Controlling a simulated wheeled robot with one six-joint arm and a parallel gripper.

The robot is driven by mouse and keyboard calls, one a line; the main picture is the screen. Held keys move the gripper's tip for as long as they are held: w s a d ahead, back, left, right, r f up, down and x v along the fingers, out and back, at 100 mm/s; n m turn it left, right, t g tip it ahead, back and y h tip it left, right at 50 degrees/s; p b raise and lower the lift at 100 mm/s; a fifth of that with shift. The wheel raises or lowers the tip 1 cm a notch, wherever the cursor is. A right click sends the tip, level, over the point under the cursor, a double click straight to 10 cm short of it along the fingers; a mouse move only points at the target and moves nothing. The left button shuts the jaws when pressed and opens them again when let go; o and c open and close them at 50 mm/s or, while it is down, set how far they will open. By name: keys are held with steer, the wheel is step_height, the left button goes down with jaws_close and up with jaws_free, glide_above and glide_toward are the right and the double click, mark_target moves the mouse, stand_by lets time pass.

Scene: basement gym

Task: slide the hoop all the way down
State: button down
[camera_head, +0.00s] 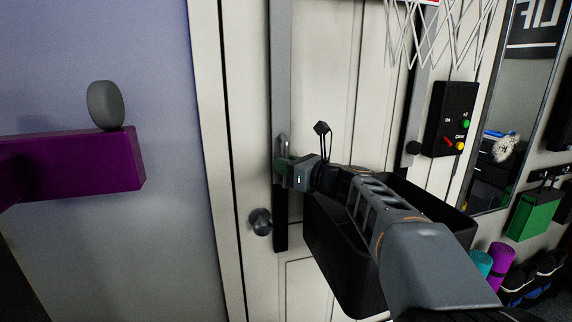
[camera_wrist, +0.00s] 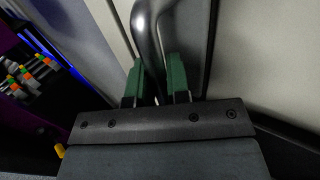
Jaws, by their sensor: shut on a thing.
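The hoop's white net (camera_head: 440,30) hangs at the top of the head view, in front of a white door; a bit of red shows above it and the rest is cut off. A grey vertical rail (camera_head: 280,75) runs down the door's left side. A curved metal handle (camera_head: 283,143) stands at this rail, and it also shows large in the wrist view (camera_wrist: 148,40). My gripper (camera_head: 283,165) is shut on the handle, its green fingers on either side of the bar in the wrist view (camera_wrist: 156,78). The hoop's link to the handle is out of view.
A black open container (camera_head: 335,245) sits below my forearm. A dark round doorknob (camera_head: 260,221) is left of the rail. A purple beam (camera_head: 90,165) bearing a grey rounded object (camera_head: 105,104) juts from the left. A black control panel (camera_head: 450,118) is at right.

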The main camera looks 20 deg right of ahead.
steer(key=c, duration=1.1)
jaws_free()
steer(key=v, duration=1.4)
steer(key=shift+a, duration=0.1)
